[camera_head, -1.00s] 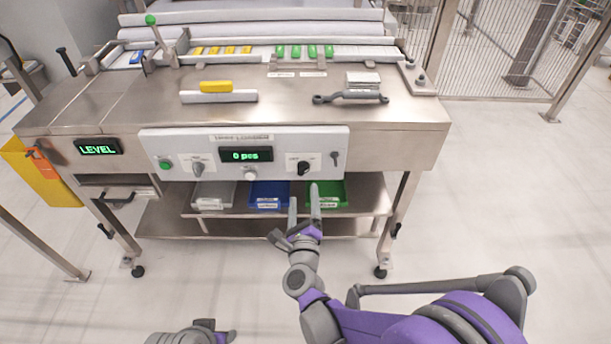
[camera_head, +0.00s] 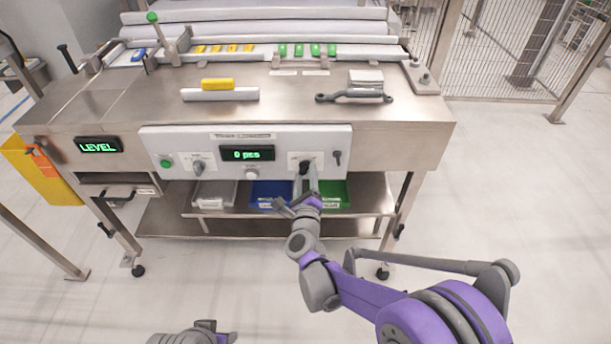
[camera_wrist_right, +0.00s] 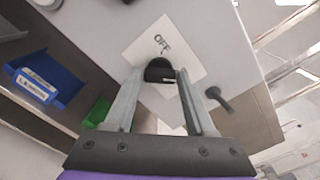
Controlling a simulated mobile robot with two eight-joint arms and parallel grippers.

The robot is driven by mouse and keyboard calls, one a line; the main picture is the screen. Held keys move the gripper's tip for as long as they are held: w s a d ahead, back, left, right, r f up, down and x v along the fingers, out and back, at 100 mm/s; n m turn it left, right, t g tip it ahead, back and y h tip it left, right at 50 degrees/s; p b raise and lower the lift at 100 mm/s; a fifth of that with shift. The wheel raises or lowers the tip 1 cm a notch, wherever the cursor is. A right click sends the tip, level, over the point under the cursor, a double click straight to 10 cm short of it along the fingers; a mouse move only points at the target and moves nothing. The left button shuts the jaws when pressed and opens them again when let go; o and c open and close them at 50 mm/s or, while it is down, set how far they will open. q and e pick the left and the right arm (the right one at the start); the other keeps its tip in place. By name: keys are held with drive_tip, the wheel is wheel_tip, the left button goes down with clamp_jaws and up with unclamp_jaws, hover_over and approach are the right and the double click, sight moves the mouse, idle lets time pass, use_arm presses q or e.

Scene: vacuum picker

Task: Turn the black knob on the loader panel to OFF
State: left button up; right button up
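The black knob (camera_head: 304,167) sits on a light label plate at the right of the white loader panel (camera_head: 225,138). In the right wrist view the knob (camera_wrist_right: 160,70) is dark and half-round, with "OFF" printed just above it; its pointer direction is unclear. My right gripper (camera_head: 306,178) is at the panel, partly covering the knob. In the wrist view its two fingers (camera_wrist_right: 161,78) stand apart on either side of the knob. Whether they touch it cannot be told. My left gripper (camera_head: 217,335) is low at the bottom edge, mostly cut off.
A small black switch (camera_head: 337,158) sits right of the knob; it also shows in the wrist view (camera_wrist_right: 217,97). A "0 pcs" display (camera_head: 246,153) and green button (camera_head: 166,162) are left. Blue (camera_head: 268,190) and green (camera_head: 333,194) bins stand on the shelf below.

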clamp_jaws()
drive_tip(key=shift+n, duration=0.3)
drive_tip(key=n+p, duration=0.1)
drive_tip(key=n, duration=0.2)
drive_tip(key=shift+n, duration=0.4)
drive_tip(key=n, duration=0.4)
drive_tip(key=shift+n, duration=0.3)
drive_tip(key=n, duration=0.4)
drive_tip(key=shift+n+p, duration=0.3)
drive_tip(key=shift+n, duration=2.2)
drive_tip(key=o, duration=0.5)
unclamp_jaws()
